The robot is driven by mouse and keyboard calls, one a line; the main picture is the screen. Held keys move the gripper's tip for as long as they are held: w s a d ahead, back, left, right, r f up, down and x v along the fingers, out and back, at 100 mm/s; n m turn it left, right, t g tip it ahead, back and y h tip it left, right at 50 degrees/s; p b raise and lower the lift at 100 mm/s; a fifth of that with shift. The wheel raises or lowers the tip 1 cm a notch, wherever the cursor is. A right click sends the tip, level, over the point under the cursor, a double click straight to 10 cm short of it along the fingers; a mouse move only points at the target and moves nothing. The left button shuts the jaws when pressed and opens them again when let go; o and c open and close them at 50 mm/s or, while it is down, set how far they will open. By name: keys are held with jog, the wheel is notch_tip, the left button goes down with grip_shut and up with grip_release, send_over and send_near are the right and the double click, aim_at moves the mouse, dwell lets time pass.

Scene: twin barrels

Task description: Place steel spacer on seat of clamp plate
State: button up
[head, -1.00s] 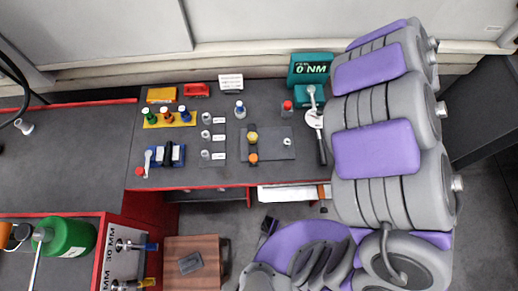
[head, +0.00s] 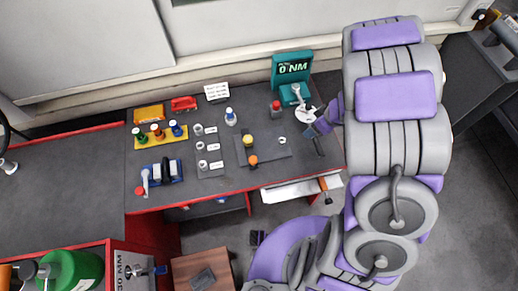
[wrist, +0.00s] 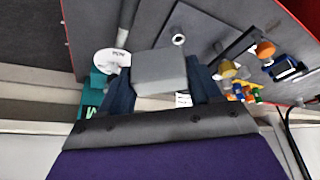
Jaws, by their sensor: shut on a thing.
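My gripper (wrist: 162,88) is shut on a plain grey block, which I take to be the steel spacer (wrist: 160,72). The block sits between the two dark blue fingers. In the head view my gripper (head: 322,122) is over the right part of the bench, partly hidden by my arm. The clamp plate (head: 270,153) is a dark grey plate left of my gripper, with a yellow knob (head: 248,140) and an orange knob (head: 253,160) at its left. A small pale ring (head: 282,140) lies at its right side; it also shows in the wrist view (wrist: 178,40). The spacer appears apart from the plate.
A teal torque display (head: 291,68) and a red-capped bottle (head: 276,109) stand behind. Labelled small parts (head: 201,146) and a blue tray (head: 163,172) are on the left. An open drawer (head: 290,192) juts out in front.

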jog(key=s+a+f+n+g, duration=0.4)
jog(key=s+a+f+n, duration=0.5)
jog(key=s+f+n, duration=0.25)
send_over(261, 148)
jog(key=d, duration=0.1)
jog(key=shift+w+d+f+y+b, duration=0.2)
jog(key=shift+w+f+y+b, duration=0.1)
jog(key=shift+f+b, duration=0.1)
jog(key=shift+s+f+b, duration=0.1)
jog(key=shift+f+b, duration=0.4)
jog(key=shift+f, duration=1.3)
jog(key=o, duration=1.5)
jog(key=p+v, duration=0.2)
jog(key=v, duration=1)
jog(key=shift+d+p, duration=0.1)
jog(key=shift+p, duration=0.3)
